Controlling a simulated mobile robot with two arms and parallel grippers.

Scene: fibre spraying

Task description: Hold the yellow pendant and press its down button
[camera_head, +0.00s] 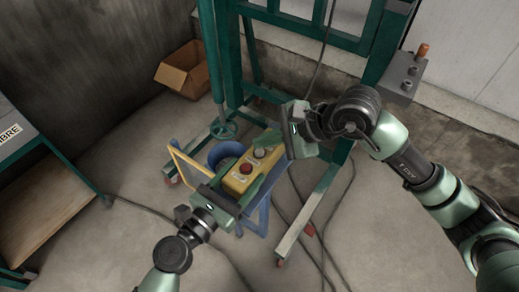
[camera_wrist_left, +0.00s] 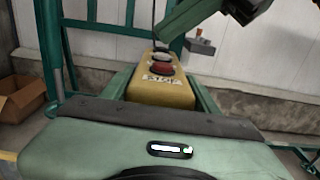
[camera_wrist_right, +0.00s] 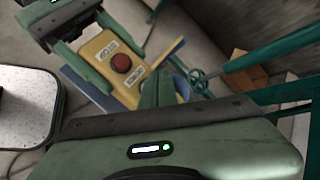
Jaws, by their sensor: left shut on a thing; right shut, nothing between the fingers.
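The yellow pendant (camera_head: 239,182) is held in my left gripper (camera_head: 243,176), whose fingers lie along its two sides. It also shows in the left wrist view (camera_wrist_left: 160,92), with a STOP label on its near end. A red button (camera_head: 246,168) sits in its middle, and a pale button (camera_head: 259,153) lies farther along. My right gripper (camera_wrist_right: 160,88) is shut and empty, its tips close over the pendant's far end. In the right wrist view, its fingers hide that end, so I cannot tell whether they touch the pale button.
A green steel frame (camera_head: 228,75) stands behind, with a grey control box (camera_head: 402,72) at its upper right. A blue and yellow cart part (camera_head: 190,165) lies below the pendant. A cardboard box (camera_head: 186,72) stands by the wall. Cables run over the floor.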

